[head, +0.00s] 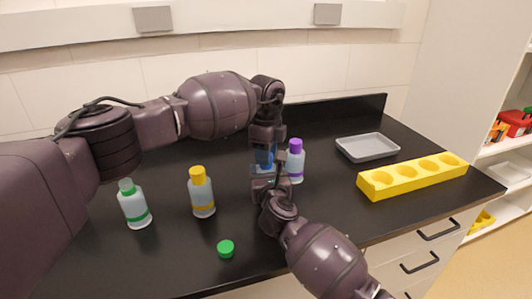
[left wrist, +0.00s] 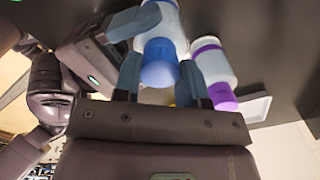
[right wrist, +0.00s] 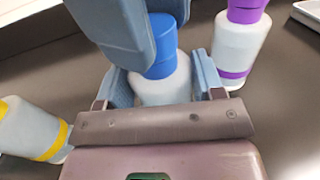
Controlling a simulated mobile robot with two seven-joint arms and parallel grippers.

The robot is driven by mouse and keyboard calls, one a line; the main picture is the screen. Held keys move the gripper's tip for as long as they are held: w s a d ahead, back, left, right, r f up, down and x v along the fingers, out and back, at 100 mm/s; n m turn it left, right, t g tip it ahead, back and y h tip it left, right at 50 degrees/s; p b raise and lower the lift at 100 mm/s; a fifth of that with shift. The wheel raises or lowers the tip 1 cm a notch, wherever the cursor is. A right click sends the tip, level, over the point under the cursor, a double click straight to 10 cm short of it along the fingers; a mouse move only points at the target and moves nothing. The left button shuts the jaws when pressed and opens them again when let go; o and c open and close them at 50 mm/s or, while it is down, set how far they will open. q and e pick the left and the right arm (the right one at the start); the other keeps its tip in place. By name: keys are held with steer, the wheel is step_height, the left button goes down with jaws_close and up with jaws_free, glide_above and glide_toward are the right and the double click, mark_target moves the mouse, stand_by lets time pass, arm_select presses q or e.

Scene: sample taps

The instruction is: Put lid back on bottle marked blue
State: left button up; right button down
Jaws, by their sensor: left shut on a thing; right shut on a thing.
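The bottle marked blue (right wrist: 165,88) stands upright on the counter, with the blue lid (right wrist: 164,45) at its top; the lid also shows in the left wrist view (left wrist: 159,65). My left gripper (head: 265,149) comes from above and is shut on the blue lid. My right gripper (head: 266,181) comes from the front and is shut on the bottle's body. The lid looks in line with the bottle and touching its top; I cannot tell whether it is fully seated. In the head view my grippers hide most of the bottle.
A purple-capped bottle (head: 296,163) stands close on the right. A yellow-capped bottle (head: 201,193) and a green-capped bottle (head: 134,205) stand on the left. A grey tray (head: 367,148) and yellow rack (head: 412,176) are at right.

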arm_select(q)
steer(key=m, duration=0.5)
steer(key=shift+m, duration=0.3)
steer(key=m, duration=0.9)
steer(key=shift+m, duration=0.3)
steer(key=m, duration=1)
steer(key=shift+m, duration=0.4)
steer(key=m, duration=0.4)
steer(key=shift+f, duration=0.1)
steer(key=m, duration=0.5)
steer(key=shift+m, duration=0.3)
steer(key=m, duration=0.4)
steer(key=shift+m, duration=0.4)
steer(key=o, duration=1.1)
